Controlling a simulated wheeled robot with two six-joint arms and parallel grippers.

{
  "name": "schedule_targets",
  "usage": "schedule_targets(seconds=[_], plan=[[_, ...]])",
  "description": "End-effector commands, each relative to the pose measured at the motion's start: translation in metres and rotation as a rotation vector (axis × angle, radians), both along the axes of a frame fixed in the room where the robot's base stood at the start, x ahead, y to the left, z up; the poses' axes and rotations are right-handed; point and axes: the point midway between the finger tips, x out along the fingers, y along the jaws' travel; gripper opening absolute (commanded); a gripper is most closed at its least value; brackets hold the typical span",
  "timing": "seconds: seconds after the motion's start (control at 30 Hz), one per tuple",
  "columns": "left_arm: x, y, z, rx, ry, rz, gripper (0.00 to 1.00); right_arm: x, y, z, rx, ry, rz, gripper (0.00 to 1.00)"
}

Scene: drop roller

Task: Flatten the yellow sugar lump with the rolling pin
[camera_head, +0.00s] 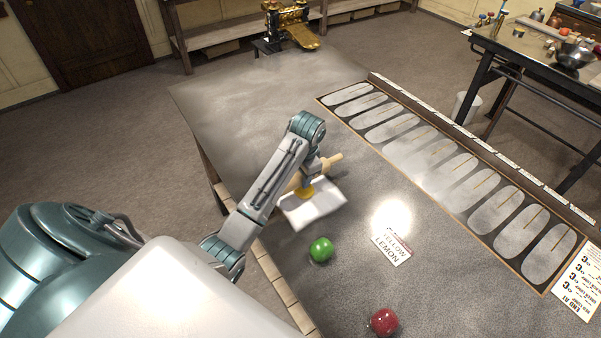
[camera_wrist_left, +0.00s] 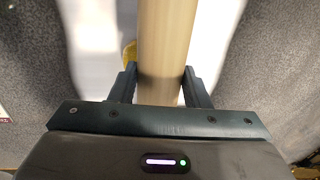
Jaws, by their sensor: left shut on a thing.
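My left gripper (camera_head: 312,172) is shut on the wooden rolling pin (camera_head: 333,161). In the left wrist view the gripper's two dark fingers (camera_wrist_left: 160,84) clasp the pale pin (camera_wrist_left: 165,40) on both sides. The yellow sugar lump (camera_head: 306,192) lies on a white sheet (camera_head: 317,209), close beside or under the pin. Part of the lump shows as a yellow edge (camera_wrist_left: 129,54) left of the pin in the wrist view. The arm and pin hide some of the lump and sheet, and I cannot tell whether the pin touches the lump. My right gripper is not in view.
A green lump (camera_head: 321,249) and a red lump (camera_head: 384,321) sit on the grey table (camera_head: 231,110) nearer me. A "Yellow Lemon" card (camera_head: 393,246) lies to the right. A dark board with pale oval slots (camera_head: 397,128) runs along the right edge. The far left tabletop is clear.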

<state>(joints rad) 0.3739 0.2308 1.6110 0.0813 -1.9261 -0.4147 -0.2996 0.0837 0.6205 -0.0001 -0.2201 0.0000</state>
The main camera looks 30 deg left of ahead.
Motion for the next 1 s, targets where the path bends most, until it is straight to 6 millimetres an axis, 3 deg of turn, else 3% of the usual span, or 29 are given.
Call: schedule_targets(seconds=[0.3,1.0], plan=[[0.001,0.0,0.001,0.002,-0.004,0.001,0.15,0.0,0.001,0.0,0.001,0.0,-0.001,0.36],[0.001,0.0,-0.017,0.002,-0.004,0.001,0.15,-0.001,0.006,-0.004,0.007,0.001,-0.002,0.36]])
